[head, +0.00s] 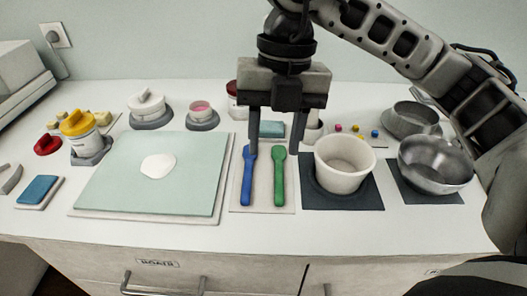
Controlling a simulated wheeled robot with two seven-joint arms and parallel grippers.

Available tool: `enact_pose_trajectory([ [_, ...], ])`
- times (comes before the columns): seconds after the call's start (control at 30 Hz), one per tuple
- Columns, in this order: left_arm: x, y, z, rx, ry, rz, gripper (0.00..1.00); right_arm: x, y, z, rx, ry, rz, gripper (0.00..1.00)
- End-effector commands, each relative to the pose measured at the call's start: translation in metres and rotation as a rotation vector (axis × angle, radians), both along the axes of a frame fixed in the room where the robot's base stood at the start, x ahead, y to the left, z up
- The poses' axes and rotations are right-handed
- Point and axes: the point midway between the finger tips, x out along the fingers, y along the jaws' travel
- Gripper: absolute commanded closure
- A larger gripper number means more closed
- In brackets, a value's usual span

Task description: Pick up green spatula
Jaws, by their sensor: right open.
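The green spatula (279,178) lies on a pale rest mat (262,203) on the counter, with its wider end toward the back. A blue spatula (248,178) lies beside it on the left, on the same mat. My right gripper (274,150) points down above the far end of the mat. Its two fingers are apart, one near the top of the blue spatula and one just right of the green spatula's top in the picture. Nothing is between the fingers. The height of the fingertips over the spatulas is hard to tell. My left gripper is not in view.
A white bowl (345,165) on a dark mat stands close right of the spatulas. A steel bowl (434,165) is further right. A pale green board (120,185) with a white blob lies on the left. Jars and a teal block (272,129) stand behind.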

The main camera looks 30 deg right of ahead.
Motion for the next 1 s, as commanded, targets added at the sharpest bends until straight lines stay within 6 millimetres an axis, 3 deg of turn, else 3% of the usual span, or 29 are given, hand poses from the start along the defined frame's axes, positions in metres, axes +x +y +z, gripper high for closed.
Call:
enact_pose_trajectory([
  [0.07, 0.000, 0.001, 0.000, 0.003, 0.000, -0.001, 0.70, 0.006, -0.020, 0.012, -0.088, -0.040, -0.069, 0.57],
  [0.17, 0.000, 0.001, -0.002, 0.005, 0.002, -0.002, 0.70, 0.008, -0.031, 0.011, -0.138, -0.059, -0.111, 0.57],
  [0.3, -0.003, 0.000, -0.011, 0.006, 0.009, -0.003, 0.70, 0.007, -0.033, -0.014, -0.145, -0.057, -0.117, 0.57],
  [0.6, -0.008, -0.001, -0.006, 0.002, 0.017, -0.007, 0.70, 0.007, -0.032, -0.072, -0.143, -0.058, -0.116, 0.57],
  [1.0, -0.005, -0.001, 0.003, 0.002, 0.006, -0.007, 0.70, 0.007, -0.027, -0.109, -0.141, -0.057, -0.112, 0.57],
])
